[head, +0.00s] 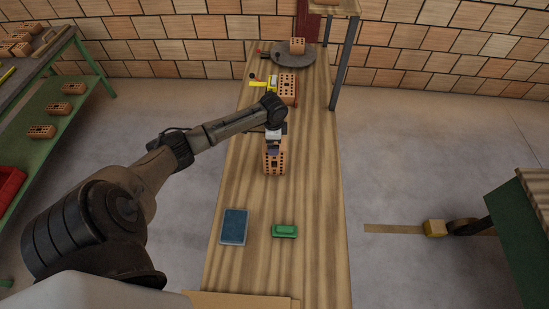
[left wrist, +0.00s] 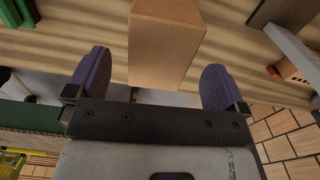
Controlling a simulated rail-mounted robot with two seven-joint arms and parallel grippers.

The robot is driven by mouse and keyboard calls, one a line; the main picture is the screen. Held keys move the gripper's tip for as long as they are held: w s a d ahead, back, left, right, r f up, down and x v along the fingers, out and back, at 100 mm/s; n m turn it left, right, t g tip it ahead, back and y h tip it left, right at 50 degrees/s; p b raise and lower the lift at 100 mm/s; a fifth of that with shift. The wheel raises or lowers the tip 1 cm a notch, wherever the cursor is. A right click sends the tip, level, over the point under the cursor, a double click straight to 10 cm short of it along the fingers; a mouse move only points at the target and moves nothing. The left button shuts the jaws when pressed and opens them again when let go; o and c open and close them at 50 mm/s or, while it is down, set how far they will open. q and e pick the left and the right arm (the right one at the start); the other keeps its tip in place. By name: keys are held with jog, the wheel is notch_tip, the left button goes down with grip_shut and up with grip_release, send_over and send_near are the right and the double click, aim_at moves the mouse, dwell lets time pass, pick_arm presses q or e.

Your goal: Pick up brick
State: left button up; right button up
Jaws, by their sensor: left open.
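An orange-brown brick with holes (head: 275,164) lies on the wooden table. My left gripper (head: 274,142) is at the far end of this brick, seen from above. In the left wrist view a plain brown side of a brick (left wrist: 167,42) shows between the two purple fingers of my left gripper (left wrist: 155,72). The fingers are open, with a gap on both sides of the brick. The gripper hides part of the brick in the head view. My right gripper is not in view.
Another brick (head: 287,88) and a yellow tool (head: 272,84) lie farther back. A brick (head: 297,45) stands on a round grey plate (head: 290,57). A blue pad (head: 234,227) and a green block (head: 284,231) lie nearer. A green shelf (head: 62,108) with bricks stands left.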

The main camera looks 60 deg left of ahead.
pick_arm(q)
send_over(273, 165)
jog(key=w+a, duration=0.2)
jog(key=a, duration=0.1)
jog(key=shift+f, duration=3.2)
jog(key=shift+d, duration=0.2)
jog(key=shift+w+r, duration=0.1)
jog(key=shift+r, duration=0.05)
grip_shut()
